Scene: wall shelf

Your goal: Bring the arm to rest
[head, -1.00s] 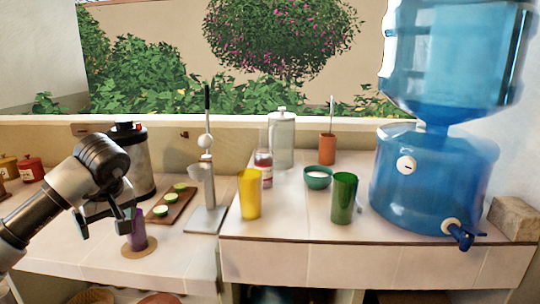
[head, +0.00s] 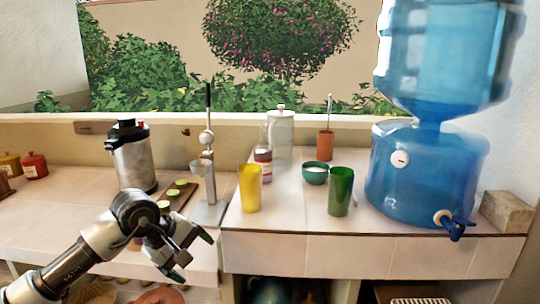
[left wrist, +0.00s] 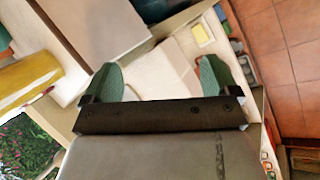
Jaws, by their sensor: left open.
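My left gripper (head: 192,256) is in front of the counter's front edge in the head view. Its two green-tipped fingers are apart with nothing between them. The open fingers also show in the left wrist view (left wrist: 160,78). My left arm comes in from the lower left and bends at a dark joint. The arm hides most of a purple cup on the lower counter. My right gripper is not in view.
A yellow cup (head: 250,188), a green cup (head: 341,192) and a bowl (head: 315,174) stand on the raised counter. A juice press (head: 208,180), a metal jug (head: 133,158) and a board of cut limes (head: 179,197) are behind the gripper. A blue water dispenser (head: 425,175) is at right.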

